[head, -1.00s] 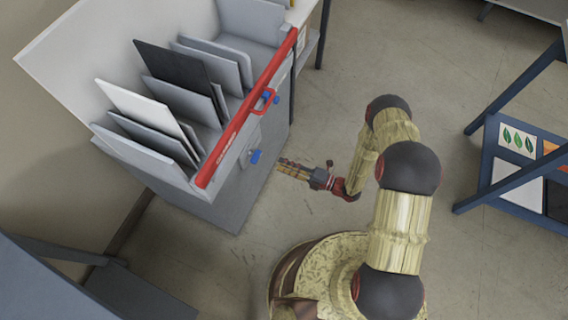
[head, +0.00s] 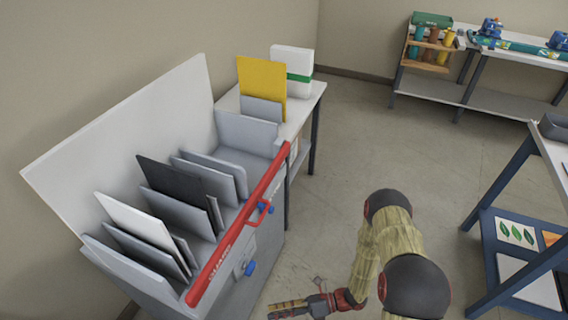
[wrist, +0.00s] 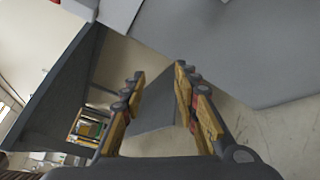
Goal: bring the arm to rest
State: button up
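My gripper (head: 288,309) is at the lower edge of the head view, low in front of the grey cabinet and to the right of its front. In the wrist view my gripper (wrist: 158,80) has its two fingers apart, with nothing between them but grey surface and floor behind. It is open and empty. My arm is bent, and its base is out of the head view.
The grey cabinet (head: 255,262) has a red bar (head: 235,230) along its front edge and upright panels in its slots. A white-topped table (head: 305,103) holds a yellow panel (head: 262,85). A blue-framed rack (head: 490,250) stands right. Floor between is clear.

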jog(key=s+d+r+n+h+p, duration=0.1)
jog(key=d+r+n+h, duration=0.45)
jog(key=r+n, duration=0.35)
jog(key=s+d+r+n+g+h, duration=0.1)
jog(key=d+r+n+h, duration=0.3)
jog(key=d+r+n, duration=0.5)
jog(key=d+r+n+h+p, duration=0.1)
jog(key=d+r+n+h, duration=0.4)
jog(key=r, duration=0.7)
notch_tip(320, 180, up, 23)
jog(key=s+d+n+t+h+p, duration=0.1)
jog(key=s+n+t+p, duration=0.1)
jog(key=t, duration=0.6)
jog(key=s+n, duration=0.1)
jog(key=n, duration=0.1)
jog(key=shift+d+n+t+h, duration=0.3)
jog(key=shift+d+t+h, duration=0.05)
jog(key=shift+d+t, duration=0.05)
